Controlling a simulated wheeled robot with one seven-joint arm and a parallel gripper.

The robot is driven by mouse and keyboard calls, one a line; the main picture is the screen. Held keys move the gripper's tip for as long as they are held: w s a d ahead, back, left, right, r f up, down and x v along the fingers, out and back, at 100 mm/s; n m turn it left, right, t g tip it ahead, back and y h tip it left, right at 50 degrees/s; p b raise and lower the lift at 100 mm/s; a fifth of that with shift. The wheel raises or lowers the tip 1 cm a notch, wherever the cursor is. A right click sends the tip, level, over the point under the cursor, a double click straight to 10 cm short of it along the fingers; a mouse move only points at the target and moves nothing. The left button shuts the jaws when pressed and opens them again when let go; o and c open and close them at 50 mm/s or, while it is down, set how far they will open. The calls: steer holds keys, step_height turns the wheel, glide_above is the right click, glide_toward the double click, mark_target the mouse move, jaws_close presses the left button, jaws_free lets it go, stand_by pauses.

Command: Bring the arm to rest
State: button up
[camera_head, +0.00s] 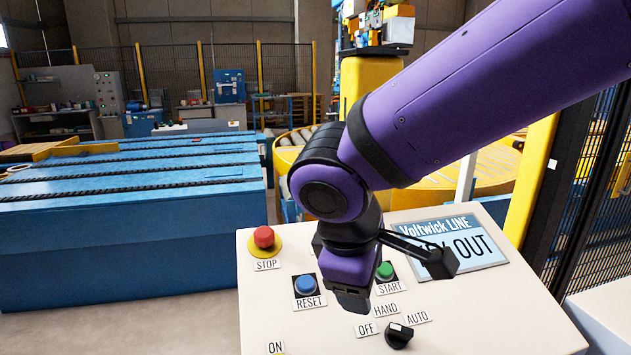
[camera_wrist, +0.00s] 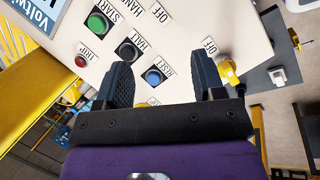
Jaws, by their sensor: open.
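My gripper (camera_head: 352,300) hangs pointing down over the cream control panel (camera_head: 480,310) in the head view. Its two fingers (camera_wrist: 163,75) are apart with nothing held between them in the wrist view. The blue RESET button (camera_head: 305,285) is just left of my gripper in the head view and shows between the fingers in the wrist view (camera_wrist: 153,76). The green START button (camera_head: 385,270) is to its right, partly covered by my wrist. I cannot tell the exact height of the fingertips above the panel.
The panel also bears a red STOP button (camera_head: 263,238), a black selector knob (camera_head: 399,336) and a partly hidden display (camera_head: 470,248). Long blue machinery (camera_head: 120,240) stands at left. A yellow turntable (camera_head: 490,170) is behind; mesh fencing (camera_head: 590,210) is at right.

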steer(key=s+d+r+m+y, duration=0.1)
steer(key=d+m, duration=0.3)
steer(key=d, duration=0.4)
steer(key=s+d+r+m+t, duration=0.1)
steer(key=s+d+r+m, duration=0.2)
steer(key=d, duration=0.5)
steer(key=s+d+r+m+t+y, duration=0.1)
steer(key=s+d+r+m, duration=0.2)
steer(key=d+m, duration=0.3)
steer(key=shift+d+r+y, duration=0.3)
steer(key=shift+d+r, duration=0.3)
steer(key=shift+d, duration=0.65)
steer(key=shift+w, duration=0.1)
